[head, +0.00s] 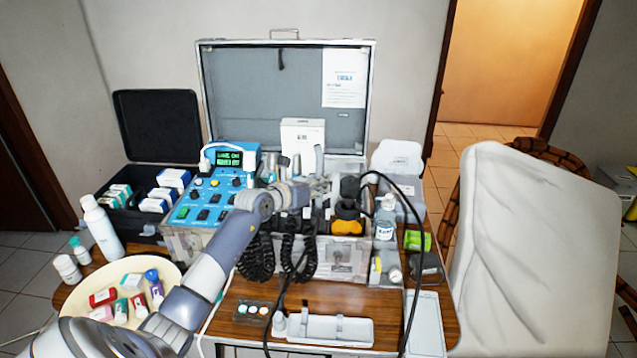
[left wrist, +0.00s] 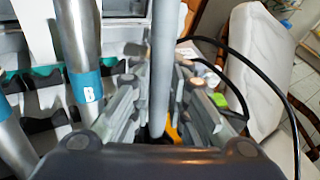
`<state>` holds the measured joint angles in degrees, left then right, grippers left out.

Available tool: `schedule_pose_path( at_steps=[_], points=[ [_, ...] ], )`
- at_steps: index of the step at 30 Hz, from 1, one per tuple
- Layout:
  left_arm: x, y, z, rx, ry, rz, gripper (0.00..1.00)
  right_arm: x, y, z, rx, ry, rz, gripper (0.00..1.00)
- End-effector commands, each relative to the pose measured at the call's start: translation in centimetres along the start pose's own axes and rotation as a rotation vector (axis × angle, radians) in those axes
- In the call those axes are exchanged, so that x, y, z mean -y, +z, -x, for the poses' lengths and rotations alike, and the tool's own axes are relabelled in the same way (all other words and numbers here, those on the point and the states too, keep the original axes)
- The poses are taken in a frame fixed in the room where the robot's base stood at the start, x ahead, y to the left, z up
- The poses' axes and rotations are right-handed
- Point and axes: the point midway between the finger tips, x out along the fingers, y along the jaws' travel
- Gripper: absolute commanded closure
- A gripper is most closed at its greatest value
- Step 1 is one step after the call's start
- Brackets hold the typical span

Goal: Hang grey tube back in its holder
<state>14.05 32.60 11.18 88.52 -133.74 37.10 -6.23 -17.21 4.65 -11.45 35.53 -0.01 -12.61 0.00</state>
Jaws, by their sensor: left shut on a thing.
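My left gripper (head: 328,198) reaches over the front of the dental unit in the head view. In the left wrist view its two ridged fingers stand on either side of the grey tube (left wrist: 161,65), and the gripper (left wrist: 158,105) is shut on it. In the left wrist view a metal tube with a blue "B" band (left wrist: 80,50) stands to the left, beside a rack with black and teal clips (left wrist: 40,78). I cannot tell which holder is empty. My right gripper is not in view.
The blue control panel (head: 208,200) is left of the gripper. Coiled black cords (head: 256,255) hang in front. The open case lid (head: 255,85) stands behind.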

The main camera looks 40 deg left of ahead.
Motion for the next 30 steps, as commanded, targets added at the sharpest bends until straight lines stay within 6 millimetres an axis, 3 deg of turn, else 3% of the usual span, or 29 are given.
schedule_pose_path(
  at_steps=[16,26,27,29,30],
  points=[
    [0.0,-2.3,0.0,0.001,0.000,0.000,1.00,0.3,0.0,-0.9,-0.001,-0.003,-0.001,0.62],
    [0.0,-2.5,0.0,0.001,0.000,0.000,1.00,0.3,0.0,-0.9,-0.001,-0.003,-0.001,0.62],
    [0.0,-2.5,0.0,0.001,0.000,0.000,0.76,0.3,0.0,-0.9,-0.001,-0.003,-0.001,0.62],
    [0.0,-2.5,0.0,0.001,0.000,0.000,0.62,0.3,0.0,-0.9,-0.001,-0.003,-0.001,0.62],
    [0.0,-2.5,0.0,0.001,0.000,0.000,0.61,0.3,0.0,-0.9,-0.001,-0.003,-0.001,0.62]
  ],
)
